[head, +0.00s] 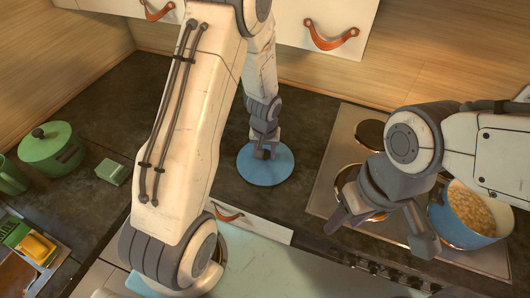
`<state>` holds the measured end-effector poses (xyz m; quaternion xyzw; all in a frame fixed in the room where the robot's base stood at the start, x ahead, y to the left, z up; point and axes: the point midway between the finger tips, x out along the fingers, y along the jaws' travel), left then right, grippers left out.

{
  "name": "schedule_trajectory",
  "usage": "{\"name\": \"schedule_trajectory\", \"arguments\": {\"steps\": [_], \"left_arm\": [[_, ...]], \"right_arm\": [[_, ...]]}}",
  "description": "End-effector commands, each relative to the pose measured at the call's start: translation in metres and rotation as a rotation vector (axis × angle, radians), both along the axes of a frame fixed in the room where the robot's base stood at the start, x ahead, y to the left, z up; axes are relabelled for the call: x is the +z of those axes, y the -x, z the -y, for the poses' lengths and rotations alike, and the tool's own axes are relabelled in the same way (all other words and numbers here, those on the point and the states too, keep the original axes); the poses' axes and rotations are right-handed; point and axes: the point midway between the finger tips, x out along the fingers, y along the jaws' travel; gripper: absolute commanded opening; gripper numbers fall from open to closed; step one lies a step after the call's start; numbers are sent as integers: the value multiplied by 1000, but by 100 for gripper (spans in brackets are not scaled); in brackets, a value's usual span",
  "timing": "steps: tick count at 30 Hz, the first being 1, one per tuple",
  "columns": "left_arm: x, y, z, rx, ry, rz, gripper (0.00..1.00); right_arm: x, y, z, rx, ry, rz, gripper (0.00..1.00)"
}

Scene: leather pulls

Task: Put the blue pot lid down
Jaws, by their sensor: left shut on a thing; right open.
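The blue pot lid (258,172) is a flat blue disc at the middle of the head view, low over or on the dark countertop; I cannot tell whether it touches. My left gripper (264,152) is over the lid's centre, shut on its knob, which the fingers mostly hide. My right gripper (378,238) is open and empty over the front of the stove, left of the blue pot (468,218). The pot has no lid and holds pale yellowish food pieces.
The stove (335,180) with its burners is at the right. A green lidded pot (50,148), a small green box (112,173) and a green-and-yellow item (32,244) are at the left. Dark counter (305,125) is bare behind the lid. Cabinets with leather pulls (331,38) hang above.

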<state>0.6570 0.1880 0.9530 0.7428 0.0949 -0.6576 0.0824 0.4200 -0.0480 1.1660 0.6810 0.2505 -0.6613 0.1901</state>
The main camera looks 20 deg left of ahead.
Motion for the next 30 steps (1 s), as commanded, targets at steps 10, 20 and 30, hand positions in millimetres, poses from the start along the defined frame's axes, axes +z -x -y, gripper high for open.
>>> {"name": "schedule_trajectory", "arguments": {"steps": [10,20,30], "left_arm": [[-2,0,0,0,0,-1,72],[20,1,1,1,-1,4,72],[86,9,3,0,-1,6,72]], "right_arm": [[-2,0,0,0,0,0,50],[0,0,0,0,0,0,50],[-11,0,0,1,0,0,50]]}}
